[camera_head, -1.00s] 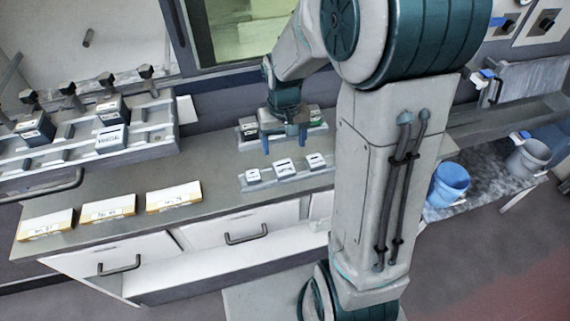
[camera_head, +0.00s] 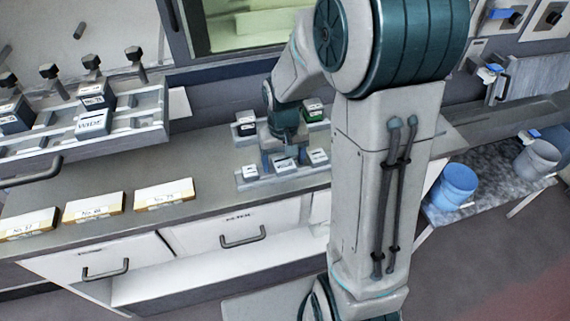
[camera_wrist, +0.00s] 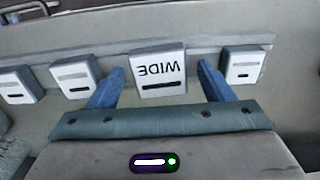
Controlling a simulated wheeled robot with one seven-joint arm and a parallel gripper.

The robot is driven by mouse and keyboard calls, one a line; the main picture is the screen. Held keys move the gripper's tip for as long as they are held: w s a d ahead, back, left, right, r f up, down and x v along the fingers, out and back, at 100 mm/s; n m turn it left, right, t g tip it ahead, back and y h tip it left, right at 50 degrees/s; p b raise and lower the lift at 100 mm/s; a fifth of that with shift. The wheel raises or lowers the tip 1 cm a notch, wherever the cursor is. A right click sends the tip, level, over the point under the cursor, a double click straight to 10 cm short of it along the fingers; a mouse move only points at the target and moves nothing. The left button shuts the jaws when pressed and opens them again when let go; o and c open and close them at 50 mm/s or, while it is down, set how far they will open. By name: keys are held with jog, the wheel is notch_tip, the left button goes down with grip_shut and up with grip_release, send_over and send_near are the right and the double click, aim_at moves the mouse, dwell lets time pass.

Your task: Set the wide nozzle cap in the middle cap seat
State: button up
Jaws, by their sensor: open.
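The wide nozzle cap (camera_wrist: 158,70) is a white block lettered WIDE, upside down in the wrist view. In the head view it seems to be the middle of three visible white caps (camera_head: 284,164) on a front strip (camera_head: 243,186). My gripper (camera_wrist: 160,74) is open, with one blue finger on each side of this cap; whether they touch it is unclear. My arm hides the back strip's middle, so I cannot tell what is there.
In the wrist view, small white caps flank the wide one, left (camera_wrist: 75,75) and right (camera_wrist: 245,65). A stepped rack (camera_head: 140,122) with blocks and black knobs stands at left. Yellow-white labelled blocks (camera_head: 95,207) line the front counter. Blue bucket (camera_head: 453,186) stands right of my arm.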

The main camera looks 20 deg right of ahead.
aim_at(283, 162)
jog(key=shift+c, duration=0.4)
jog(key=c, duration=1)
notch_tip(283, 162, up, 6)
jog(key=p, duration=0.4)
